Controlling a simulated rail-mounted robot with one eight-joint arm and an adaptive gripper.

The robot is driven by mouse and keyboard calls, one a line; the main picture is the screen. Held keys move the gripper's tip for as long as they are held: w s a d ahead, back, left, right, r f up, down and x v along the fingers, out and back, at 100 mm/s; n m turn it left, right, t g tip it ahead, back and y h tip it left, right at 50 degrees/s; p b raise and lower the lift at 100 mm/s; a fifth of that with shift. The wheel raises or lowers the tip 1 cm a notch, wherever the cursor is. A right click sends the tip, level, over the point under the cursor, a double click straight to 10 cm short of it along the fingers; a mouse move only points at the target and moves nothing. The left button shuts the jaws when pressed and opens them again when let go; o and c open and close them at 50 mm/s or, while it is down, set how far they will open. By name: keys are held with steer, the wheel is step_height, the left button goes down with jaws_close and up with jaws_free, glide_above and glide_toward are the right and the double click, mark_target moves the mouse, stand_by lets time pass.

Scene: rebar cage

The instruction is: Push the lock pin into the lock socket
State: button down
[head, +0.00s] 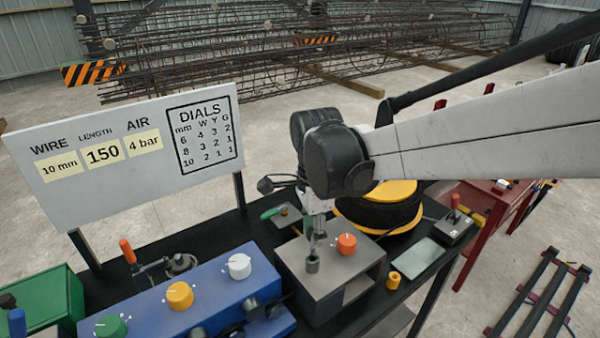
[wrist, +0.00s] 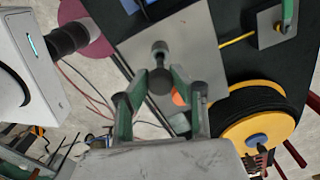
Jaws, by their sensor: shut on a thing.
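My gripper (head: 319,238) points down over the grey box on the bench. In the wrist view its two green-grey fingers (wrist: 160,86) close around a dark round-ended piece, which I take to be the lock pin (wrist: 160,80). A short dark grey cylinder, seemingly the lock socket (head: 312,264), stands on the top of the box, just below the fingertips. It seems to show in the wrist view (wrist: 158,48) just beyond the pin. The pin's lower end is too small to see clearly, so I cannot tell how far it sits in the socket.
An orange knob (head: 346,243) sits close beside the socket on the grey box (head: 345,290). A black wire spool with yellow flanges (head: 380,212) stands behind. A blue panel with dials (head: 205,285) is at left. A yellow peg (head: 393,280) and grey plate (head: 423,252) lie right.

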mark_target(312, 254)
steer(key=shift+f+b, duration=1.85)
steer(key=shift+f, duration=0.55)
steer(key=c, duration=1.4)
jaws_free()
steer(key=shift+r, duration=0.1)
step_height(312, 254, up, 12)
steer(key=shift+f, duration=0.1)
steer(key=s+d+f+n+t, duration=0.2)
steer(key=s+d+n, duration=0.2)
steer(key=n, duration=0.1)
steer(key=s+d+f+n+t+b, duration=0.1)
steer(key=s+d+f+n+t, duration=0.1)
steer(key=s+d+f+n, duration=0.1)
steer(key=s+d+f+n+t, duration=0.2)
steer(key=s+d+n+t, duration=0.1)
steer(key=s+d+n, duration=0.2)
steer(key=shift+s+d+f+n+b, duration=0.15)
steer(key=shift+d+n+b, duration=0.05)
steer(key=shift+d+n, duration=0.35)
steer(key=shift+s+d+f+n+b, duration=0.1)
steer(key=shift+s+d+n+b, duration=0.1)
steer(key=shift+d+n, duration=0.35)
